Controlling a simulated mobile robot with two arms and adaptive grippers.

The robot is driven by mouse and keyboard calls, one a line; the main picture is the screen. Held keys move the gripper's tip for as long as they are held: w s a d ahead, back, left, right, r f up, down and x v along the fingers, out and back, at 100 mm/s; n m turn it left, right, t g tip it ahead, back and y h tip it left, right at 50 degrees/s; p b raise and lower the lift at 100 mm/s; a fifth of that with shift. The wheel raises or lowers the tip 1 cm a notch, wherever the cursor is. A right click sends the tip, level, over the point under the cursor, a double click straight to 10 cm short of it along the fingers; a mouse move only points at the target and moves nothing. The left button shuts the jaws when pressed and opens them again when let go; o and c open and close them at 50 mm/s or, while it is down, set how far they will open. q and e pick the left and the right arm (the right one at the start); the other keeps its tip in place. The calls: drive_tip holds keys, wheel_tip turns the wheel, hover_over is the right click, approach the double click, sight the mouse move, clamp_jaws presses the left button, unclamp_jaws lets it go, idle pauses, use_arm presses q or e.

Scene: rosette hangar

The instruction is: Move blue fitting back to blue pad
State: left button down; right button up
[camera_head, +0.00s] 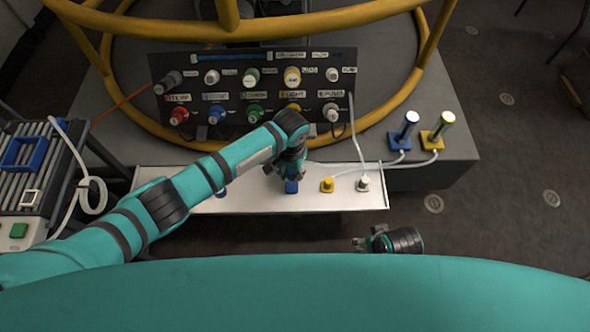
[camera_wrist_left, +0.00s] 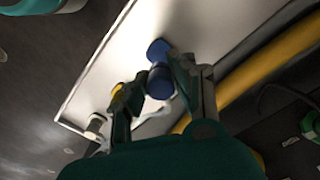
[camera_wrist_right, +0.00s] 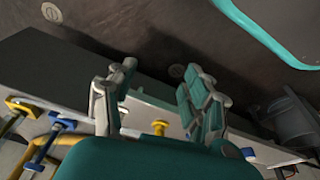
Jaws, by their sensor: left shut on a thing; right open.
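The blue fitting (camera_head: 291,186) is between the fingers of my left gripper (camera_head: 289,176), which is shut on it over the white tray. It also shows in the left wrist view (camera_wrist_left: 160,82) between the left fingers (camera_wrist_left: 158,85). A blue patch, apparently the pad, also shows in the left wrist view (camera_wrist_left: 157,47). My right gripper (camera_head: 376,241) is open and empty, in front of the tray; its fingers are spread in the right wrist view (camera_wrist_right: 160,98).
The white tray (camera_head: 245,203) also holds a yellow fitting (camera_head: 327,185) and a white fitting (camera_head: 363,183). A connector panel (camera_head: 232,100) stands behind. Pale hoses cross the tray's right part.

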use_arm(q)
drive_tip(key=shift+w+f, duration=0.1)
drive_tip(key=shift+f, duration=0.2)
drive_tip(key=shift+f+b, duration=0.3)
drive_tip(key=shift+b, duration=0.3)
drive_tip(key=shift+f+b, duration=0.85)
drive_tip(key=shift+b, duration=0.1)
use_arm(e)
drive_tip(key=w+v, duration=0.2)
drive_tip(key=v, duration=0.9)
use_arm(q)
drive_tip(key=shift+f+b, duration=0.7)
drive_tip(key=shift+b, duration=0.05)
drive_tip(key=shift+f+b, duration=0.4)
drive_tip(key=shift+b, duration=0.05)
drive_tip(key=shift+f+b, duration=0.25)
drive_tip(key=shift+b, duration=0.1)
use_arm(e)
drive_tip(key=shift+w+a+t+y, duration=0.1)
drive_tip(key=shift+w+a+t, duration=0.1)
drive_tip(key=shift+w+t, duration=0.45)
drive_tip(key=shift+w+a+t+y, duration=0.1)
drive_tip(key=shift+w+a+t, duration=0.15)
drive_tip(key=shift+w+t, duration=0.35)
drive_tip(key=shift+w+a+t+y, duration=0.1)
drive_tip(key=shift+w+a+t, duration=0.1)
drive_tip(key=shift+w+t, duration=0.45)
drive_tip(key=shift+g, duration=0.3)
